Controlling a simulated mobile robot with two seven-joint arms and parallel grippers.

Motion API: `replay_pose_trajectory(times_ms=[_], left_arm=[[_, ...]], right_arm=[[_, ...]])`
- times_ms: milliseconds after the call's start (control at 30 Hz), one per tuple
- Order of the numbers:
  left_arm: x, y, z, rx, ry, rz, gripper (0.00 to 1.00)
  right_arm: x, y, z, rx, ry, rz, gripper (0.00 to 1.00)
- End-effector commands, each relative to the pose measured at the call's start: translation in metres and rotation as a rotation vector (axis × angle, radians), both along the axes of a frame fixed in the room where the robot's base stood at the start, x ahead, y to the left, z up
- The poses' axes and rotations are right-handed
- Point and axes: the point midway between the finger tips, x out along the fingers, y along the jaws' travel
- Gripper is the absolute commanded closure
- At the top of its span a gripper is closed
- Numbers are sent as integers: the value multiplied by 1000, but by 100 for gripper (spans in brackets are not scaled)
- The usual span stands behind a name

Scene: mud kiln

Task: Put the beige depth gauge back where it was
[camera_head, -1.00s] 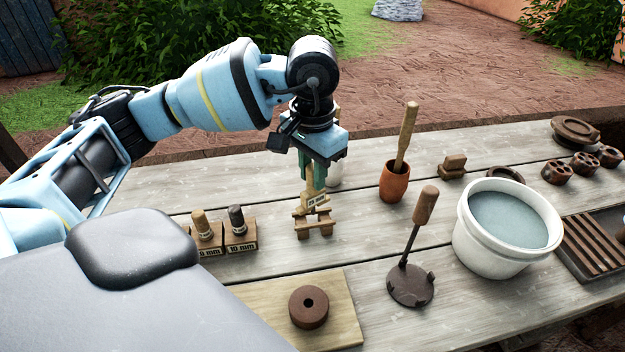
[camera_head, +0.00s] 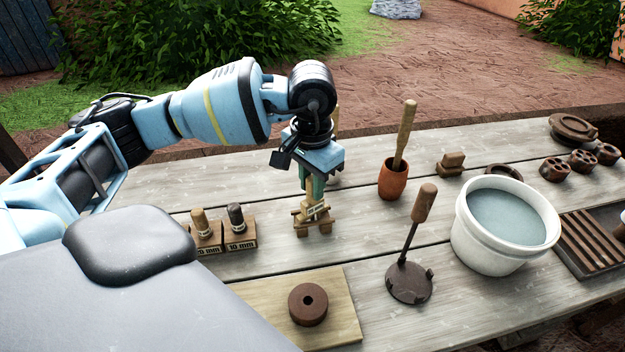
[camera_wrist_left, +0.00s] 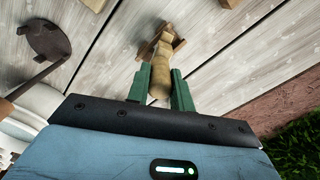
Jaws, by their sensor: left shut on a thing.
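My left gripper (camera_head: 315,186) is shut on the beige depth gauge (camera_head: 315,208), its green fingers on either side of the handle. The gauge hangs below the fingers, with a crosspiece and a small label. It is at a small wooden rest (camera_head: 313,226) on the table; whether it bears on the rest or hovers just above cannot be told. In the left wrist view the gauge (camera_wrist_left: 159,65) points away from the green fingers (camera_wrist_left: 160,90), with the wooden pieces beyond it. My right gripper is not in view.
Two pegged blocks (camera_head: 222,238), labelled in mm, stand left of the rest. A board (camera_head: 340,310) with a brown ring (camera_head: 308,304) lies in front. A clay cup (camera_head: 393,182), a long-handled stamp (camera_head: 409,283) and a white bucket (camera_head: 470,240) are to the right.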

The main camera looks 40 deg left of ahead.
Motion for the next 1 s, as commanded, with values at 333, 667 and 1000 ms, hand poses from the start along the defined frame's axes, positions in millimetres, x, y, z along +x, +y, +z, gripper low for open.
replay_pose_trajectory(times_ms=[333, 667, 1000], left_arm=[[0, 0, -5, 0, 0, 0, 59], [0, 0, -3, 0, -1, 1, 56], [1, 0, 41, -1, -4, 0, 56]], right_arm=[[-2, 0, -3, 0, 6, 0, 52], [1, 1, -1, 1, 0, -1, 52], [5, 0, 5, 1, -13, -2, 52]])
